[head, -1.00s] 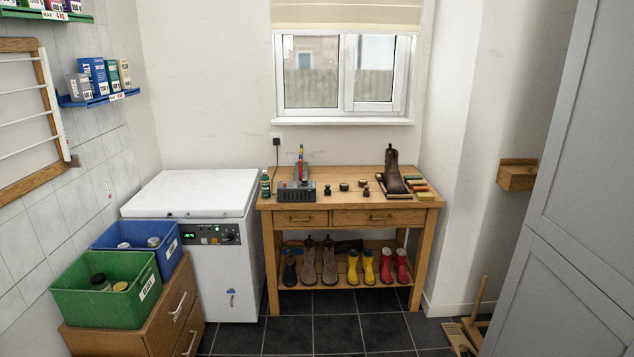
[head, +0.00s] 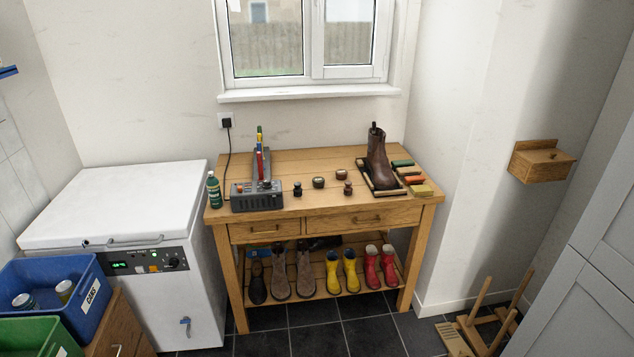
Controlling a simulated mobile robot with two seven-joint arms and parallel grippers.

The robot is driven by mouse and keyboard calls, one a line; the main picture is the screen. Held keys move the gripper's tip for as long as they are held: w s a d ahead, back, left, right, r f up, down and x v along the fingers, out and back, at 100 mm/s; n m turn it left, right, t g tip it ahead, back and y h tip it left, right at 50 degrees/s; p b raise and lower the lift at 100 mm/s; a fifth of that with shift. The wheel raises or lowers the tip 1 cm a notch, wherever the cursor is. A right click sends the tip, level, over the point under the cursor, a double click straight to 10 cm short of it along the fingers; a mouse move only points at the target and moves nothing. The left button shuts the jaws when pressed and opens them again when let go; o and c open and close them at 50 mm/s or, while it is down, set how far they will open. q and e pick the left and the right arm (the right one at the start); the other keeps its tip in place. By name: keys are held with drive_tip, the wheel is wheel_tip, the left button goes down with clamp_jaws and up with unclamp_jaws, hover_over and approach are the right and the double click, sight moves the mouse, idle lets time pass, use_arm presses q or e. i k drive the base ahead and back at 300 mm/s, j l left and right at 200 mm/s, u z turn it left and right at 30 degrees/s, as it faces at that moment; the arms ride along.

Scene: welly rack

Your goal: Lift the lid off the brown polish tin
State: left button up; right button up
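Two small round tins stand on the wooden bench top: a dark one (head: 318,182) and a brownish one (head: 343,176) just right of and behind it. They are too small to tell for certain which is the brown polish tin or where a lid meets its tin. A small black knobbed piece (head: 297,189) stands to their left, and a small brown knobbed piece (head: 348,189) stands in front of the brownish tin. Neither of my grippers is in view.
The bench (head: 290,165) also carries a grey machine (head: 257,198), a green bottle (head: 213,188), a brown boot (head: 378,163) on a tray and several coloured blocks (head: 409,178). Wellies and boots fill the lower shelf. A white chest freezer (head: 120,205) stands left; dark floor is clear in front.

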sight(341, 173)
drive_tip(key=i+j+z, duration=0.2)
drive_tip(key=i, duration=0.3)
drive_tip(key=i+u, duration=0.3)
drive_tip(key=i, duration=0.35)
drive_tip(key=l, duration=0.05)
